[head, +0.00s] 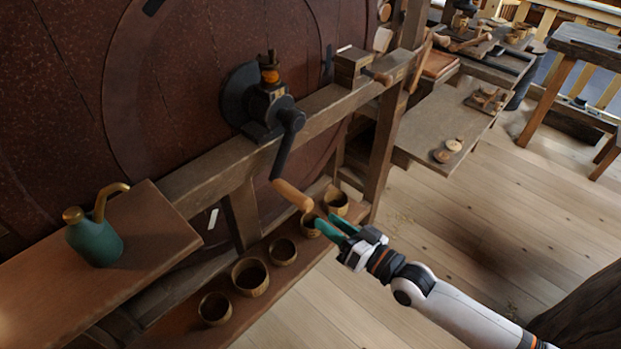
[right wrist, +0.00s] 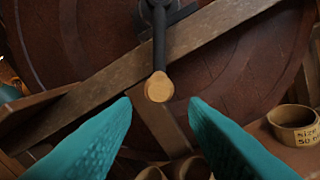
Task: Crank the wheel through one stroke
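The big dark red-brown wheel (head: 150,100) fills the left and back of the head view. It also shows behind the beam in the right wrist view (right wrist: 230,60). A black crank arm (head: 286,150) hangs down from its hub, with a light wooden handle (head: 293,195) at its end. In the right wrist view the handle (right wrist: 159,87) is seen end-on, ahead of and between the teal fingertips. My right gripper (head: 336,228) is open, close to the handle's end, with nothing between its fingers. My left gripper is not in view.
A wooden beam (head: 330,105) runs across the wheel. Below it, a low shelf holds several wooden cups (head: 250,276), close to my right gripper. A green oil can (head: 95,238) stands on a board at left. A side bench (head: 430,125) stands at right; the plank floor (head: 480,220) is clear.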

